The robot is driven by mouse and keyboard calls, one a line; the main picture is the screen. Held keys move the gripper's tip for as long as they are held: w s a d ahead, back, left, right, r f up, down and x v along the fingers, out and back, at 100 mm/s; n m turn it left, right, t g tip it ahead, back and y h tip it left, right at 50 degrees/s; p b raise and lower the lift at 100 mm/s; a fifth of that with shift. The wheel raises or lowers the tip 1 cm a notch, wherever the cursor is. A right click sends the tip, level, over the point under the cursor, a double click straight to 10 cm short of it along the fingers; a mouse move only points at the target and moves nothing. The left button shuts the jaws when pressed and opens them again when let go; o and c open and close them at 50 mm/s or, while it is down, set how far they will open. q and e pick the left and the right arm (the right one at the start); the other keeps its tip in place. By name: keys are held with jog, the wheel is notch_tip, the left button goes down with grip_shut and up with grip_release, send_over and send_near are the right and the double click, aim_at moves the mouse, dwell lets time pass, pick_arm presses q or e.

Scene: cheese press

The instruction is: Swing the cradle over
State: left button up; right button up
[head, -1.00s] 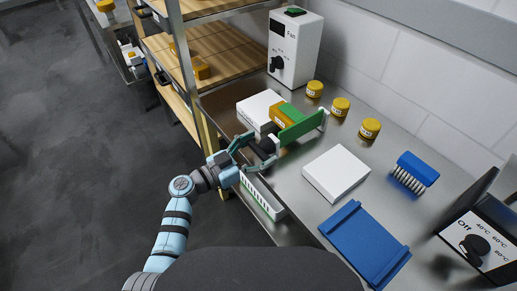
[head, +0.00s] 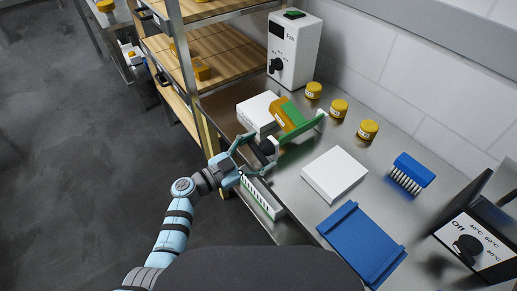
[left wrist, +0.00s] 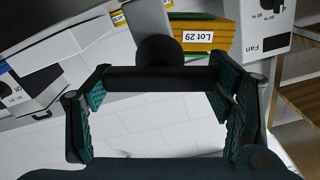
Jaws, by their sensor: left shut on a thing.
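The green cradle (head: 303,128) is on the steel counter, its long panel tilted, with a yellow block (head: 279,117) against its back side. In the left wrist view the yellow block (left wrist: 207,28) bears a "Lot 29" label. A dark handle (head: 268,145) is at the cradle's near end. My left gripper (head: 258,155) is closed around this handle; in the left wrist view the dark bar of the handle (left wrist: 160,79) spans between its green-padded fingers, with a round knob behind. My right gripper is out of view.
A white box (head: 257,111) stands behind the cradle, a white slab (head: 335,174) to its right. Yellow jars (head: 339,108), a fan box (head: 295,48), a blue brush (head: 411,173), a blue tray (head: 361,243) and a heater control (head: 475,247) are around. A slotted white trough (head: 262,197) lies near the front edge.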

pick_arm(q)
jog(key=shift+m+p, duration=0.35)
jog(key=shift+m, duration=0.95)
jog(key=shift+f+m, duration=0.1)
jog(key=shift+m, duration=0.4)
jog(key=o, duration=1.7)
jog(key=v, duration=1.2)
